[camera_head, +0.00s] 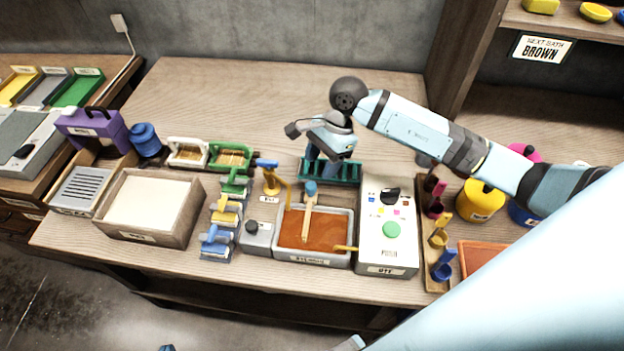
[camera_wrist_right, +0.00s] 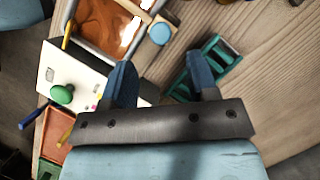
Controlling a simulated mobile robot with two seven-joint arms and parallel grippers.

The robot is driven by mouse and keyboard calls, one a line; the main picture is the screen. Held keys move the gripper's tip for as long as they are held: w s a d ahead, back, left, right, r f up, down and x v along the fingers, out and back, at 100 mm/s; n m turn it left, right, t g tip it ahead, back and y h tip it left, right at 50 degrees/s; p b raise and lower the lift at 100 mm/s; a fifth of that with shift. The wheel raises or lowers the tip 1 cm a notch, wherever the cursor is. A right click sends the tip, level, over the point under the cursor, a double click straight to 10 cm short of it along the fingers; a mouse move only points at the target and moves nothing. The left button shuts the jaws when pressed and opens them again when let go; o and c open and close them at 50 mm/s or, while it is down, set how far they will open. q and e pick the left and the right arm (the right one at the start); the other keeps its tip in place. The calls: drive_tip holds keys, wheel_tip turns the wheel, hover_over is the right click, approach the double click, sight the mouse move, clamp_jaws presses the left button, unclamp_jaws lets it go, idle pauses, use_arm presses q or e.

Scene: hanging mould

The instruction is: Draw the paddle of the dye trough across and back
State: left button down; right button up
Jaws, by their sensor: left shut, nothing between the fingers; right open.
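The dye trough (camera_head: 281,258) is a grey tray of orange-brown liquid near the front of the bench. Its paddle (camera_head: 307,212) has a pale wooden shaft and a blue knob, and stands tilted in the liquid. In the right wrist view the blue knob (camera_wrist_right: 159,34) shows beside the trough (camera_wrist_right: 97,47), beyond the fingertips. My right gripper (camera_head: 321,162) is open and empty, behind and a little right of the knob and apart from it; its spread fingers also show in the right wrist view (camera_wrist_right: 162,70). My left gripper (camera_head: 166,348) shows only a tip at the bottom edge, shut and empty, far from the paddle.
A green rack (camera_head: 345,181) stands right behind the trough, under my right gripper. A white panel with a green button (camera_head: 391,229) is at the trough's right. A blue-and-yellow tap (camera_head: 269,178) and small coloured clamps (camera_head: 228,212) stand left. The back of the bench is clear.

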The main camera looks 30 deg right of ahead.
sight(312, 185)
drive_tip(key=x, duration=0.6)
drive_tip(key=shift+a+f+p, duration=0.2)
drive_tip(key=shift+f+p, duration=0.1)
drive_tip(key=shift+p, duration=0.05)
clamp_jaws()
drive_tip(key=shift+d, duration=0.1)
